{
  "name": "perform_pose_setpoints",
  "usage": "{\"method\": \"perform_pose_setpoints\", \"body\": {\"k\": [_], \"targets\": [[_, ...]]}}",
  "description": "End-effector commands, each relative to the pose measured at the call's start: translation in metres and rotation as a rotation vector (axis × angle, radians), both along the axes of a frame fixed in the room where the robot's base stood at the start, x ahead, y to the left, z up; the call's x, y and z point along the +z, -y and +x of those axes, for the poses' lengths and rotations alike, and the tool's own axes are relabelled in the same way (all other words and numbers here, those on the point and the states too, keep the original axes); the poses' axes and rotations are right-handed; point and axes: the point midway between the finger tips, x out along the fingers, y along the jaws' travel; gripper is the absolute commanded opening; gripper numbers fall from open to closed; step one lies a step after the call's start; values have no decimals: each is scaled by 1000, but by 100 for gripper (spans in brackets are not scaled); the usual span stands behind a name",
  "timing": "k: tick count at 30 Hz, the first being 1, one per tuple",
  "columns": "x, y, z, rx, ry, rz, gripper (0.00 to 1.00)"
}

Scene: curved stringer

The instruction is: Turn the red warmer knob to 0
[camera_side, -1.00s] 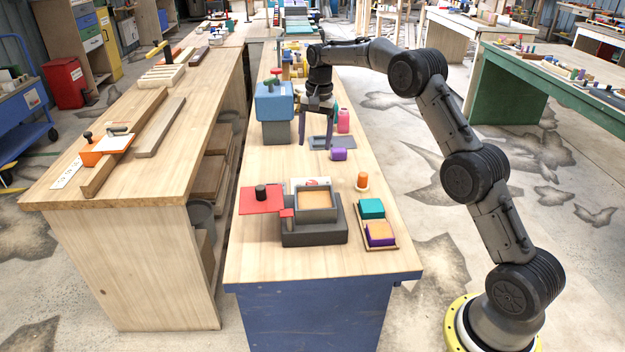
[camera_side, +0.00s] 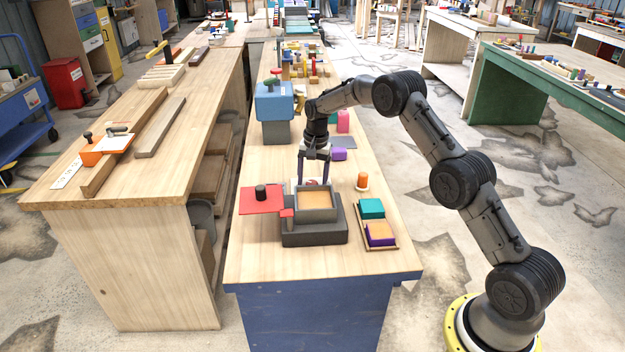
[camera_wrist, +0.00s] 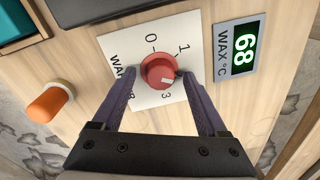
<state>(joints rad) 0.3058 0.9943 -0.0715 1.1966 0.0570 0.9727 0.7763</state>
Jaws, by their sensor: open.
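The red warmer knob (camera_wrist: 158,71) sits on a white dial card (camera_wrist: 150,102) marked 0, 1 and 3, with lettering partly covered by the left finger. A pale mark on the knob points to the lower right in the wrist view, toward the side of the 3. My gripper (camera_wrist: 157,73) is open, its two purple fingers on either side of the knob. The right fingertip is very close to the knob; I cannot tell if it touches. In the side view my gripper (camera_side: 313,181) points down behind the grey wax box (camera_side: 300,235).
A display (camera_wrist: 238,50) beside the card reads 68, WAX °C. An orange peg (camera_wrist: 49,103) stands left of the card in the wrist view. In the side view a red plate (camera_side: 262,201) with a black knob and a tray of blocks (camera_side: 377,224) flank the box.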

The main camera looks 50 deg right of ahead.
Motion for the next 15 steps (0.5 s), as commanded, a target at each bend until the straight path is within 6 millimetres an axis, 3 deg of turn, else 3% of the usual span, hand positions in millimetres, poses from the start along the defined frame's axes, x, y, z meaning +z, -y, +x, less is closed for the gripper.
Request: {"method": "perform_pose_setpoints", "body": {"k": [8,15], "targets": [[-2,0,0,0,0,0,76],[-1,0,0,0,0,0,35]]}}
